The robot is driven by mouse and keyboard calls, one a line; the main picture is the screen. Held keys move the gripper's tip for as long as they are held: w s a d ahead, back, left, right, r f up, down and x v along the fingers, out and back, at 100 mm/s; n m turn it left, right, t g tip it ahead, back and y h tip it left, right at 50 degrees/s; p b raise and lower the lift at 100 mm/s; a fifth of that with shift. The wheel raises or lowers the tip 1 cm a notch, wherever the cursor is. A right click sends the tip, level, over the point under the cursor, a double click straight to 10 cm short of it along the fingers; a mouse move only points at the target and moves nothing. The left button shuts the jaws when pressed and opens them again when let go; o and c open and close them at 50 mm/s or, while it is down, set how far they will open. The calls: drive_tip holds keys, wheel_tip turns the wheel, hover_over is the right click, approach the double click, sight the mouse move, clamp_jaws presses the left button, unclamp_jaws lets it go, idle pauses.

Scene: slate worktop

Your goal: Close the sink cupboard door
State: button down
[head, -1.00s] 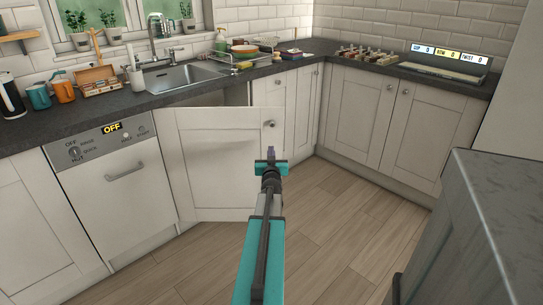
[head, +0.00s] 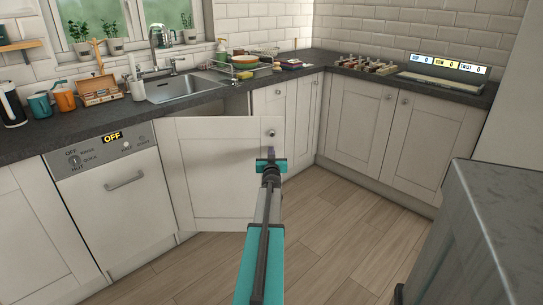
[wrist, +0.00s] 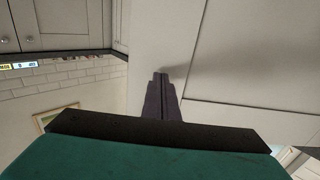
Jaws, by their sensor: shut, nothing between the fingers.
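The sink cupboard door (head: 215,180) is a white panel standing open below the sink, swung out from the cabinet front. Its round knob (head: 271,133) is near the upper right corner. A dark gap of the cupboard inside (head: 236,104) shows above the door's top edge. My gripper (head: 271,154) is shut and empty, in front of the door's right edge, below the knob. In the wrist view my shut fingers (wrist: 160,76) point at a white panel; I cannot tell whether they touch it.
The dishwasher (head: 118,195) stands left of the door. White closed cupboards (head: 385,130) run along the right wall. A grey cabinet (head: 480,230) stands at the near right. The wooden floor (head: 335,235) between is clear. The sink (head: 185,86) is above the door.

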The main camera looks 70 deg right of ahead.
drive_tip(key=shift+w+d, duration=0.2)
drive_tip(key=shift+d, duration=0.3)
